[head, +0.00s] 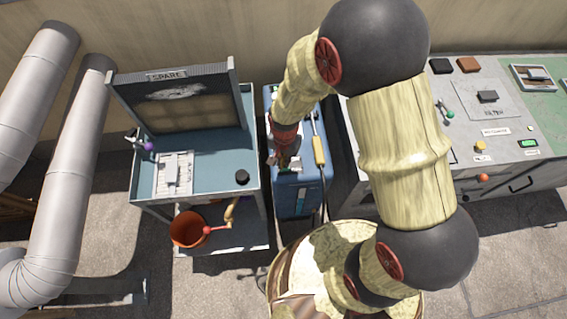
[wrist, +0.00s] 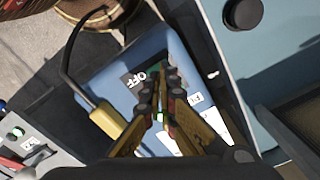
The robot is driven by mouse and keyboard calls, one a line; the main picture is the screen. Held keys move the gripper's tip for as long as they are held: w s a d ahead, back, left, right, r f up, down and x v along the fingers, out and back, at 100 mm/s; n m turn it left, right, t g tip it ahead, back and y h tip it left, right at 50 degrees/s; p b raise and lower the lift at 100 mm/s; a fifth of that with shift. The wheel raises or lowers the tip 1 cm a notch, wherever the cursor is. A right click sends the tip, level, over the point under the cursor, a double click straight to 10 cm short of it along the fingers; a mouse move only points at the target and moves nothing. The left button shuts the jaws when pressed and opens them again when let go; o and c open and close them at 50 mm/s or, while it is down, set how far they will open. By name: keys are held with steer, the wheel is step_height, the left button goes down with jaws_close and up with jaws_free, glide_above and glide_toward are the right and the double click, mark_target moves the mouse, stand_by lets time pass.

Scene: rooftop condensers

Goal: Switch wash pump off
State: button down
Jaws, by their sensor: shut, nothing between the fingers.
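The blue unit (head: 299,196) stands between the workbench and the grey console in the head view. In the wrist view the blue casing (wrist: 100,75) carries a black label reading OFF (wrist: 128,82). A small green part shows beside the fingertips there, partly hidden by them. My gripper (head: 284,161) is over the top of the blue unit. In the wrist view my gripper (wrist: 162,78) is shut and empty, with its tips just right of the OFF label. I cannot tell whether the tips touch the casing. The switch itself is largely hidden by the fingers.
A yellow-handled wand (head: 319,150) with a black hose lies along the unit's right side. On the left is a workbench (head: 205,140) with a black knob (head: 242,177) and an orange bucket (head: 188,229) below. The grey console (head: 505,150) stands at right.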

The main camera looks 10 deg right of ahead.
steer(key=shift+f+b, duration=0.75)
steer(key=shift+f, duration=0.45)
stand_by(1.1)
steer(key=shift+r+p, duration=2.9)
steer(key=shift+r, duration=0.65)
steer(key=shift+s+n, duration=0.25)
steer(key=shift+n, duration=0.25)
steer(key=s+d+r+n+t, duration=0.1)
steer(key=s+d+r, duration=0.3)
steer(key=r, duration=0.8)
steer(key=s+d+r+n+t, duration=0.2)
steer(key=s+d+r, duration=0.2)
steer(key=r, duration=0.8)
steer(key=s+d+r+n+t, duration=0.2)
steer(key=s+d+r, duration=0.1)
steer(key=r, duration=0.9)
steer(key=shift+s+d+t, duration=0.3)
steer(key=shift+s+d, duration=0.1)
steer(key=shift+d, duration=0.05)
